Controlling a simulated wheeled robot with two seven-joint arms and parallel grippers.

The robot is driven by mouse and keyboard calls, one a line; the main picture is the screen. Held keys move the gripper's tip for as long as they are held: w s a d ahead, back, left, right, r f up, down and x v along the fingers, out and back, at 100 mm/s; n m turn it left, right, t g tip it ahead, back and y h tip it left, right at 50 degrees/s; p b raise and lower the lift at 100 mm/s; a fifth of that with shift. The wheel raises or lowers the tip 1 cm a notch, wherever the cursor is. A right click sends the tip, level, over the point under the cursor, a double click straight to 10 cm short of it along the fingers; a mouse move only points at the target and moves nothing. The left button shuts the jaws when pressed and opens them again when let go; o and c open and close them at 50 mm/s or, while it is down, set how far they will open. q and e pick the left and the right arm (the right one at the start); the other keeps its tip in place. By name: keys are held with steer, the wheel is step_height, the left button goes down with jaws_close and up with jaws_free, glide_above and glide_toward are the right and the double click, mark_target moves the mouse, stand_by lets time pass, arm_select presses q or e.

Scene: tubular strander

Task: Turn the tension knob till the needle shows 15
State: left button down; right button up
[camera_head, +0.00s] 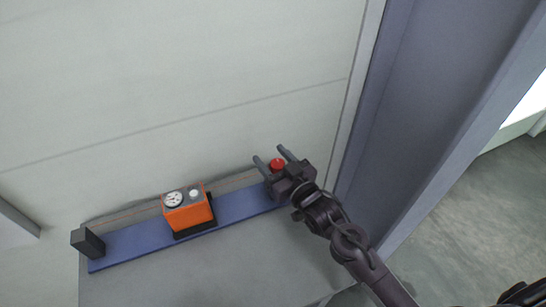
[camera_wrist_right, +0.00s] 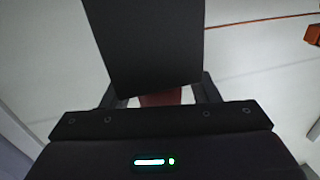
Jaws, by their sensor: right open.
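An orange box (camera_head: 188,217) sits on a blue rail (camera_head: 130,241), with a round white dial (camera_head: 174,199) and a small white knob (camera_head: 194,194) on its top. The dial's needle is too small to read. A red knob (camera_head: 277,165) is near the rail's right end. My right gripper (camera_head: 269,157) is open there, with the red knob between its fingers; I cannot tell whether they touch it. In the right wrist view, a dark block (camera_wrist_right: 145,45) stands in front of the gripper, with a dull red part (camera_wrist_right: 160,98) between the fingers. My left gripper is not in view.
A dark block (camera_head: 88,243) stands at the rail's left end. A thin orange wire (camera_wrist_right: 262,21) runs towards the orange box, which shows at the right wrist view's edge (camera_wrist_right: 313,34). A pale panelled wall (camera_head: 150,80) lies behind; a grey post (camera_head: 420,90) rises at right.

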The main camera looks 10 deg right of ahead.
steer(key=shift+c, duration=0.4)
steer(key=c, duration=0.9)
steer(key=m+t+h, duration=0.1)
steer(key=m+h, duration=0.1)
steer(key=h, duration=0.1)
steer(key=shift+d+r+m+h+p, duration=0.1)
steer(key=shift+r+m+h+p, duration=0.05)
steer(key=shift+m+h+p, duration=0.2)
steer(key=shift+w+d+m+h, duration=0.15)
steer(key=shift+m+h, duration=0.35)
steer(key=shift+h, duration=0.3)
steer(key=shift+s+d+m+h, duration=0.15)
steer(key=shift+m+h, duration=0.3)
steer(key=shift+h, duration=0.3)
steer(key=shift+w, duration=0.1)
steer(key=o, duration=1)
